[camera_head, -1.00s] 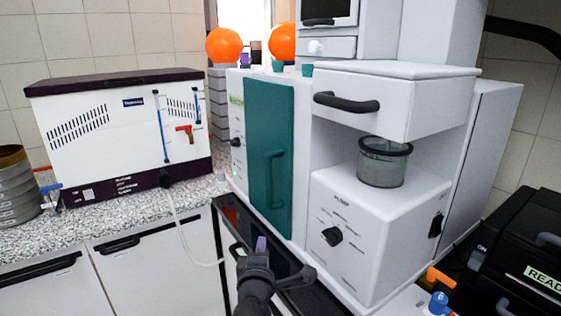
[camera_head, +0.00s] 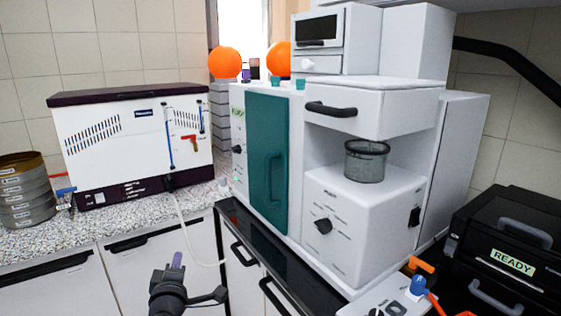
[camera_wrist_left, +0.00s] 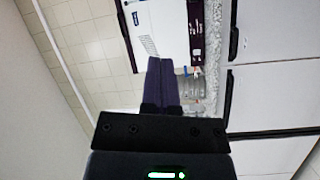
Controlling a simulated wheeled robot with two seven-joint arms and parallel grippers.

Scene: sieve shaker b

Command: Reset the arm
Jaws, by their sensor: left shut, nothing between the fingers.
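My left gripper (camera_head: 177,260) is low in the head view, in front of the white cabinets and apart from everything. Its purple fingers point up and are shut together with nothing between them. In the left wrist view the shut fingers (camera_wrist_left: 161,82) show in the middle, with the room turned sideways behind them. My right gripper is not in view. The white sieve shaker machine (camera_head: 365,225) stands on the counter, with a clear, dark-rimmed sieve cup (camera_head: 366,161) on its lower block, under the drawer with a black handle (camera_head: 342,109).
A white box with a dark lid (camera_head: 130,145) and a stack of sieves (camera_head: 26,190) stand on the speckled counter (camera_head: 120,223). A black READY machine (camera_head: 510,250) stands at right. Orange balls (camera_head: 225,62) sit behind. The space around my left gripper is free.

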